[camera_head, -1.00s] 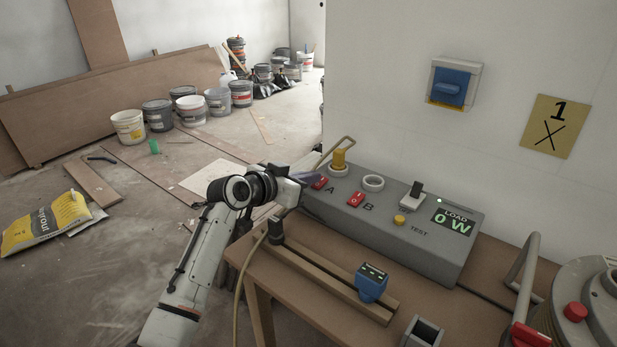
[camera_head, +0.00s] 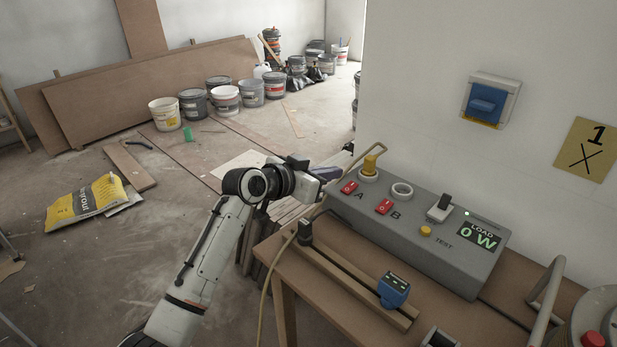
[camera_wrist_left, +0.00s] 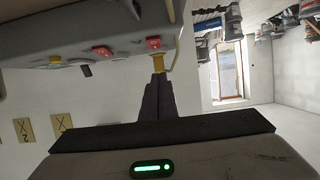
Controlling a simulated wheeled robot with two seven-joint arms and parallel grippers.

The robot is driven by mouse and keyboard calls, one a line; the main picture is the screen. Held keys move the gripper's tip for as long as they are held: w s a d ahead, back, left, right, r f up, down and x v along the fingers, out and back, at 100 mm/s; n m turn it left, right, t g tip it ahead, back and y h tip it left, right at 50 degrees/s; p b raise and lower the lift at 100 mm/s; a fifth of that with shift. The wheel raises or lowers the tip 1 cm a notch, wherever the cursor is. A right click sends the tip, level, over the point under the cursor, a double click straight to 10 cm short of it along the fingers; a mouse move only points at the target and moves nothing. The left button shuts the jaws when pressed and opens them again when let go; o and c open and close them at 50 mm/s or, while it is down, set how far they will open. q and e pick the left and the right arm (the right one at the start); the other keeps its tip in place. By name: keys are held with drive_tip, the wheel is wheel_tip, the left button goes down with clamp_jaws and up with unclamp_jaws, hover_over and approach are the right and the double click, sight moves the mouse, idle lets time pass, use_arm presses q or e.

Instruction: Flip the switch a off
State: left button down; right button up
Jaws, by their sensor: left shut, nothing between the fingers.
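Switch A is a red rocker (camera_head: 349,187) at the left end of the grey test box (camera_head: 470,263), beside the printed letter A. My left gripper (camera_head: 328,173) is shut and empty, just left of and behind switch A, apparently apart from it. In the left wrist view the shut fingers (camera_wrist_left: 158,90) point toward the box, with a red rocker (camera_wrist_left: 153,43), seemingly switch A, just beyond them. A second red rocker, switch B (camera_head: 384,207), sits to the right. The exact gap between fingertips and switch A is unclear. My right gripper is not in view.
A yellow plug (camera_head: 370,164) stands in a ring socket behind switch A; another ring (camera_head: 402,190) is empty. The load display (camera_head: 480,237) reads 0 W. A blue connector (camera_head: 393,290) sits on the wooden rail. The wall bounds the box's back.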

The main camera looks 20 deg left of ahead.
use_arm(q)
drive_tip(key=s+a, duration=0.3)
drive_tip(key=s, duration=0.3)
drive_tip(key=shift+s+r, duration=0.2)
